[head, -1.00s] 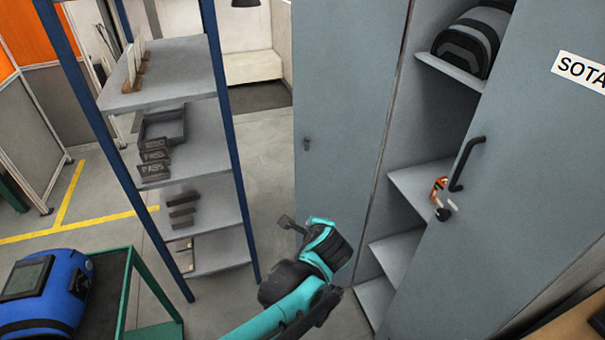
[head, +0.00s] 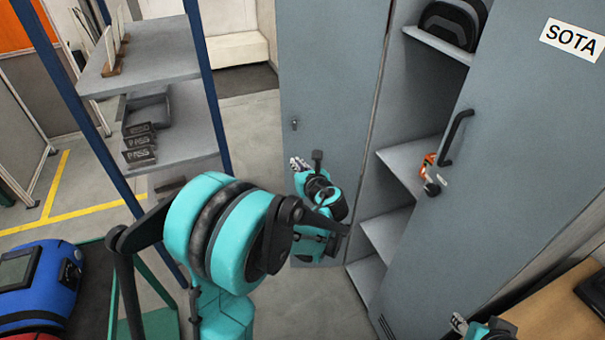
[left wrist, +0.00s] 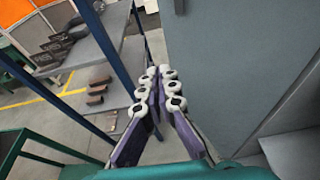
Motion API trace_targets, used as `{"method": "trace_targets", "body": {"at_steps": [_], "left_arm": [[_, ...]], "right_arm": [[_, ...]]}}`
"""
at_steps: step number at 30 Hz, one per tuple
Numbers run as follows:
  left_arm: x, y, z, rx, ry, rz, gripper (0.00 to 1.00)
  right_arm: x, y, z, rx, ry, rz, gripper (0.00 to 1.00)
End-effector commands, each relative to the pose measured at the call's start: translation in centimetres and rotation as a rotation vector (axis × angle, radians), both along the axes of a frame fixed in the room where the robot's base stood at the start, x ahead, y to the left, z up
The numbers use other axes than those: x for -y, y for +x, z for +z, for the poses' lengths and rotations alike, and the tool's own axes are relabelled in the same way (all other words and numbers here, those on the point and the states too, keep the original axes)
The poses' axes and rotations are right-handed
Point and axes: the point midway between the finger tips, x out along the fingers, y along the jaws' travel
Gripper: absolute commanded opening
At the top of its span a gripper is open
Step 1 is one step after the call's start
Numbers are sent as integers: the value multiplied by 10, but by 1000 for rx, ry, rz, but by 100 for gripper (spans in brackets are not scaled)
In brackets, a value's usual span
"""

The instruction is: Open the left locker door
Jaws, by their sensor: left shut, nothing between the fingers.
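The left locker door (head: 335,75) is a tall grey panel left of the locker opening. It stands swung open, with a small dark latch (head: 294,124) near its left edge. In the left wrist view the grey panel (left wrist: 215,70) fills the right side. My left gripper (head: 299,163) is shut and empty, in front of the door's lower left edge, below the latch. Its purple fingers with white tips show in the left wrist view (left wrist: 158,90), with a gap to the panel. My right gripper (head: 459,323) only peeks in at the bottom right.
The right locker door (head: 530,130), labelled SOTA, stands partly open with a black handle (head: 456,138). An orange item (head: 428,168) is beside it. Grey locker shelves (head: 395,235) show between the doors. A blue-post rack (head: 215,90) stands left. A wooden surface (head: 550,305) is at lower right.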

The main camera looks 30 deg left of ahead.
Motion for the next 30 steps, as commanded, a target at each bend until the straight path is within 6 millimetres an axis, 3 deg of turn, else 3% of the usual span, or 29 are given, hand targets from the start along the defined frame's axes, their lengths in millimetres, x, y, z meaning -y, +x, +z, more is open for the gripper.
{"method": "trace_targets", "body": {"at_steps": [3, 9, 25, 30], "left_arm": [[-18, 14, -6, 1, 0, 3, 0], [-35, 31, -5, 1, -1, 1, 0], [-44, 38, -4, 1, -1, 2, 0], [-72, 58, -4, 1, -1, 4, 0]], "right_arm": [[0, 0, -7, 0, 0, 0, 40], [0, 0, -12, 0, 0, 0, 40], [0, 0, -13, 0, 0, 0, 40], [0, 0, -15, 0, 0, 0, 40]]}}
